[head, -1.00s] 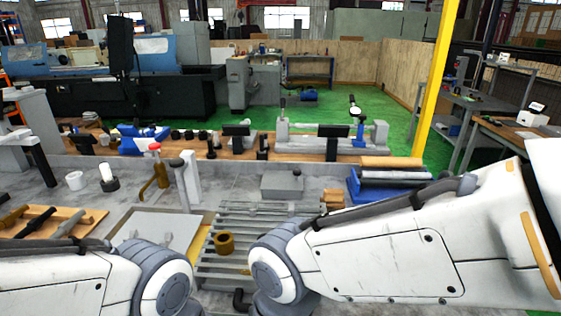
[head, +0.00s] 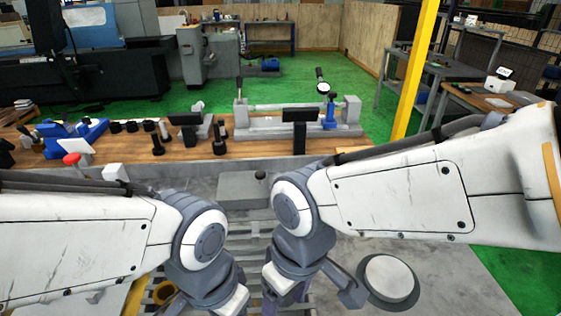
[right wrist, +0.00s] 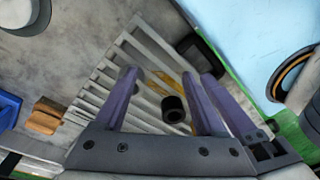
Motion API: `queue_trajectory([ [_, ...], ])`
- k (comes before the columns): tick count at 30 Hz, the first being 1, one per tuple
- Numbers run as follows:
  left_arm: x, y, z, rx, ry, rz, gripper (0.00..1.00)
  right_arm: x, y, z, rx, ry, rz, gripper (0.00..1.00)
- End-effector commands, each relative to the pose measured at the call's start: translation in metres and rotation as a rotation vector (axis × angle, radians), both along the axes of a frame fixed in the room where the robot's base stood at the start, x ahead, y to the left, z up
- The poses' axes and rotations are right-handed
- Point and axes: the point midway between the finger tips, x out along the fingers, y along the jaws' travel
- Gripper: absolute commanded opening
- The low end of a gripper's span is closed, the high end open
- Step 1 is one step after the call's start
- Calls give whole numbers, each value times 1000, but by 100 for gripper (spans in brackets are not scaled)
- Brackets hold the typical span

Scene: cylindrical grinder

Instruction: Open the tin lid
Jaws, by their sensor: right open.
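A round tin with a pale flat lid (head: 388,278) and a dark rim stands on the grey surface at lower right in the head view, just right of my right wrist. The lid appears to lie flat on the tin. In the right wrist view, a round grey thing with a dark rim (right wrist: 22,12), likely the same tin, is cut off at the top left corner. My right gripper (right wrist: 170,75) is open, with its two fingers spread over the slatted plate and apart from the tin. My left wrist shows low in the head view, but its jaws are out of frame.
A slatted metal plate (right wrist: 110,85) lies below my right gripper. A dark hollow cylinder (right wrist: 173,108) shows between the fingers. A brass ring (head: 164,291) is beside my left wrist. A grey block (head: 243,188) and a wooden bench (head: 225,147) with tools lie beyond.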

Motion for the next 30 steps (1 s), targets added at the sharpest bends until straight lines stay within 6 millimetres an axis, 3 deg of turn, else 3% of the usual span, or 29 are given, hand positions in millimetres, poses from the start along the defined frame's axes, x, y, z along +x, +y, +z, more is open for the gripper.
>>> queue_trajectory([
  [5, 0, 0, 8, 0, 0, 0, 50, 91, 35, 33, 51, -19, 78, 72],
  [9, 0, 0, 14, 0, 0, 0, 50, 187, 50, 52, 107, -57, 178, 72],
  [15, 0, 0, 21, 0, 0, 0, 50, 313, 35, 57, 175, -146, 326, 72],
  [18, 0, 0, 24, 0, 0, 0, 50, 358, 19, 53, 195, -191, 392, 72],
  [21, 0, 0, 25, 0, 0, 0, 50, 387, 5, 49, 206, -228, 443, 72],
  [24, 0, 0, 26, 0, 0, 0, 50, 404, -5, 46, 212, -252, 476, 72],
  [30, 0, 0, 29, 0, 0, 0, 50, 413, -5, 33, 215, -263, 496, 72],
])
